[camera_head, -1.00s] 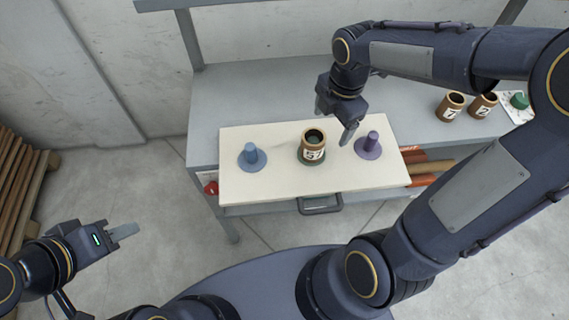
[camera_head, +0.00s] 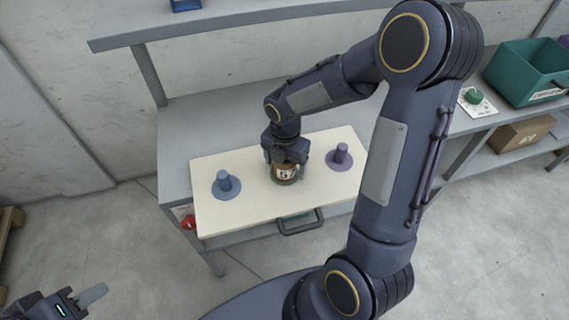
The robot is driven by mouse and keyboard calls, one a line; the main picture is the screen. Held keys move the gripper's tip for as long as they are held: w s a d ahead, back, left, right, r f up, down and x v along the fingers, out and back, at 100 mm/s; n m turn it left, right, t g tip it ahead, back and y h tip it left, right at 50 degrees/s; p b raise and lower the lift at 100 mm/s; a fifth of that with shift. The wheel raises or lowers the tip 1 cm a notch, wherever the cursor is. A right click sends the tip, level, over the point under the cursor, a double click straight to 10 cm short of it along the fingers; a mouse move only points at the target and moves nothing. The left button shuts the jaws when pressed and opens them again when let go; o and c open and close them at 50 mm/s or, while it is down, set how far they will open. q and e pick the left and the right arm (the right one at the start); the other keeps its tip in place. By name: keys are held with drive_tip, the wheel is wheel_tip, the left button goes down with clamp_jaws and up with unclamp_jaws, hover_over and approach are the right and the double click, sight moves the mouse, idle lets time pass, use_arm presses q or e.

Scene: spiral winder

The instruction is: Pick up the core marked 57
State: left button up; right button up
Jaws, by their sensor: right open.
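The core marked 57 (camera_head: 285,173) is a brown cylinder with a white label, of which only part of the number shows. It stands on a round green base on the cream board (camera_head: 240,208), between a blue peg (camera_head: 225,182) and a purple peg (camera_head: 341,156). My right gripper (camera_head: 285,162) is over the core from above, its fingers open on either side of it. The gripper hides the core's top. My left gripper (camera_head: 92,294) is at the lower left, far from the board; its jaw opening is not clear.
A red knob (camera_head: 188,222) and a drawer handle (camera_head: 301,223) are at the bench front. A green button (camera_head: 474,96) on a white plate and a green bin (camera_head: 530,72) stand at the right. A shelf (camera_head: 250,14) crosses above the bench.

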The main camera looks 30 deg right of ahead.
drive_tip(key=c, duration=1.1)
